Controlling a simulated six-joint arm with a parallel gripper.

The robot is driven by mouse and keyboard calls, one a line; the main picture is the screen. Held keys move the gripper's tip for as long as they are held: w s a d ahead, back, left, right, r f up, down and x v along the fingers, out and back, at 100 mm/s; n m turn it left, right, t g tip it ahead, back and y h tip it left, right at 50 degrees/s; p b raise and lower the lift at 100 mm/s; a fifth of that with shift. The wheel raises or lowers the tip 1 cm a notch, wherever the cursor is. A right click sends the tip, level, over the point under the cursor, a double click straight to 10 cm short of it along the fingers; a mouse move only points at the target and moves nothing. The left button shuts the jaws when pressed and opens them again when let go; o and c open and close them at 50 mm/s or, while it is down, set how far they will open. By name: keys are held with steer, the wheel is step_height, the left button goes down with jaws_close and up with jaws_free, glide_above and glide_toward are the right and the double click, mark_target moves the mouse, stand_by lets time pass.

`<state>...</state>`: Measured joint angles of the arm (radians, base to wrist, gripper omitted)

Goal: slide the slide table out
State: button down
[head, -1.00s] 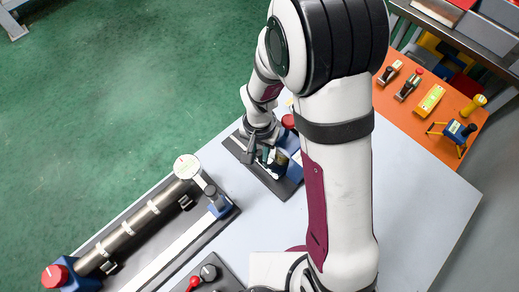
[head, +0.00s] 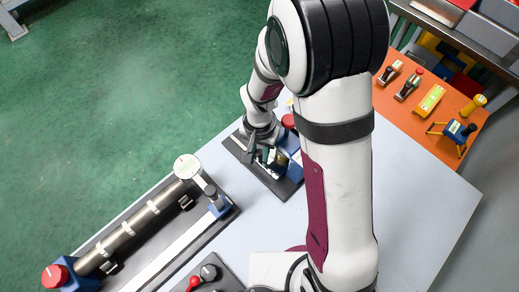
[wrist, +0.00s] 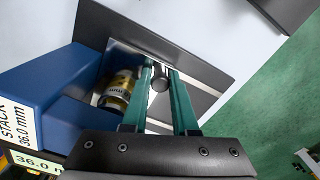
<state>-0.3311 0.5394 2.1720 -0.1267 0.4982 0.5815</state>
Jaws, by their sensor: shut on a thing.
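The knob stands over a bright metal slide, which seems to be the slide table (wrist: 195,99), on a dark base plate (wrist: 190,62). Left of the fingers, a brass-coloured cylinder with a printed label (wrist: 117,92) lies by a blue block (wrist: 45,85) marked "STACK 36.0 mm". In the head view my gripper (head: 262,155) is over the same small fixture, and the knob is hidden there.
A long dark pipe in a fixture (head: 135,228) lies at the lower left, with a red knob (head: 55,276) at its end. A small dark box with a red lever (head: 193,283) is in front. An orange board (head: 445,135) with several tools is at right. Grey tabletop (head: 420,190) is clear between.

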steer(key=w+a, duration=0.7)
steer(key=shift+a, duration=0.15)
steer(key=shift+w, duration=0.1)
steer(key=c, duration=1.1)
jaws_free()
steer(key=shift+o, duration=0.6)
step_height(320, 180, up, 16)
steer(key=shift+f, duration=0.1)
